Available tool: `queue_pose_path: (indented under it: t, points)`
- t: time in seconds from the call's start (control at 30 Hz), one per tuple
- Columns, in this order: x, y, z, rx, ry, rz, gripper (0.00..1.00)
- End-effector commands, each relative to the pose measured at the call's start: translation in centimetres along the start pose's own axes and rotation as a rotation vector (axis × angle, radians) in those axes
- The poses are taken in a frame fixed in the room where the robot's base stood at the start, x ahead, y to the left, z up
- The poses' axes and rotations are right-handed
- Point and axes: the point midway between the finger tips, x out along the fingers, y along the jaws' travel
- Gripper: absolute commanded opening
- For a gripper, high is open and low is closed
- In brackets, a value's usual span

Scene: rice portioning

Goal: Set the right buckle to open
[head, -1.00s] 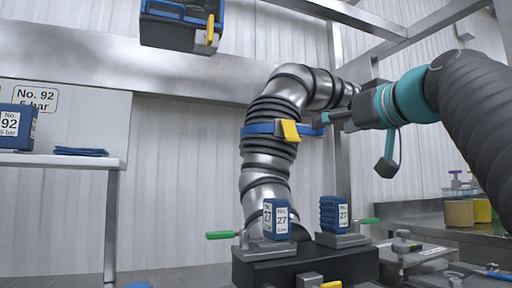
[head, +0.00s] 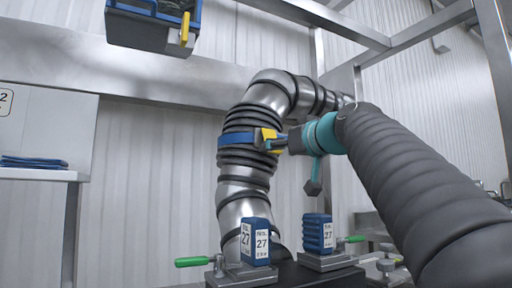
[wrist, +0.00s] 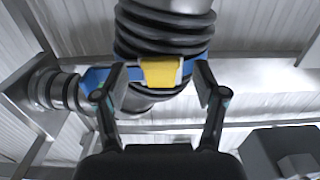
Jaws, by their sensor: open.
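A yellow buckle (head: 267,135) sits on a blue strap (head: 234,140) around the ribbed metal pipe (head: 240,185). My gripper (head: 276,142) reaches it from the right, fingers at the buckle in the head view. In the wrist view the yellow buckle (wrist: 161,73) lies between the two open fingers (wrist: 160,85), with the blue strap (wrist: 97,77) running behind. The fingers stand one on each side; I cannot tell whether they touch it. Another yellow latch (head: 185,28) hangs on a blue-rimmed box (head: 150,25) above left. I cannot tell from the frames which one is called right.
Below, two blue blocks marked 27, left (head: 256,242) and right (head: 318,233), stand in clamps with green handles (head: 192,262). A shelf (head: 45,174) with folded blue cloths (head: 35,162) is at left. Metal beams (head: 130,75) cross behind and above.

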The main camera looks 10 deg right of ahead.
Motion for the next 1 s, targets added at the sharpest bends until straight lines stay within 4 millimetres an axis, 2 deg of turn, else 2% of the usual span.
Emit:
queue_pose_path:
  t: [0.03, 0.2, 0.6, 0.63, 0.67, 0.9, 1.0]
  points:
    - [0.9, -0.1, -0.1, 0.001, -0.002, -0.003, 0.71]
    - [2.6, 0.0, -0.1, 0.001, -0.001, -0.001, 0.71]
    - [3.3, 0.0, 0.0, 0.001, 0.000, 0.001, 0.71]
    - [3.3, 0.0, 0.0, 0.001, 0.000, 0.001, 0.68]
    - [3.3, 0.0, 0.0, 0.001, 0.000, 0.001, 0.61]
    - [3.3, 0.0, 0.0, 0.001, 0.000, 0.000, 0.01]
    - [3.4, -0.4, 0.0, 0.000, 0.000, -0.001, 0.00]
